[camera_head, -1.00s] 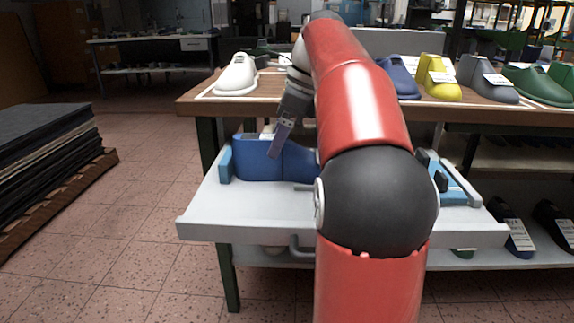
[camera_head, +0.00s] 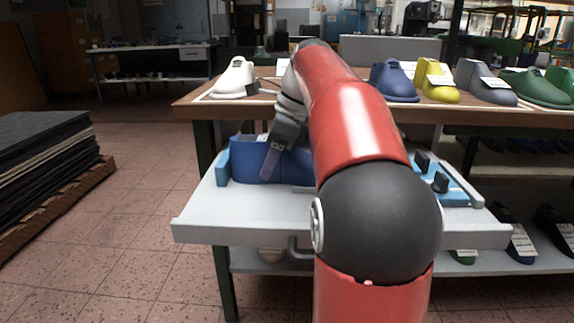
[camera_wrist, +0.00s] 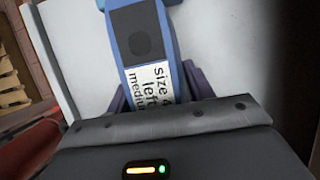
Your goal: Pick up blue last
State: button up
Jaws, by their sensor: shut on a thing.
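A blue last (camera_head: 248,161) lies on the pale grey pull-out tray (camera_head: 240,215) below the table top. My gripper (camera_head: 267,168) reaches down over it and is shut on it. One finger shows against the near side of the last; the far finger is hidden. In the wrist view the blue last (camera_wrist: 143,40) lies between the two purple-grey fingers, with a white label reading size, left, medium. My red arm hides the last's right end in the head view. A second, darker blue last (camera_head: 391,80) stands on the table top.
A white last (camera_head: 235,79), a yellow last (camera_head: 436,82), a grey last (camera_head: 484,84) and a green last (camera_head: 536,87) stand on the table (camera_head: 195,108). Blue fixtures flank the tray last. More lasts sit on the lower shelf. The floor at left is clear up to a stacked pallet (camera_head: 45,165).

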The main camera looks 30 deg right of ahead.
jog(key=c, duration=0.5)
jog(key=shift+r, duration=0.1)
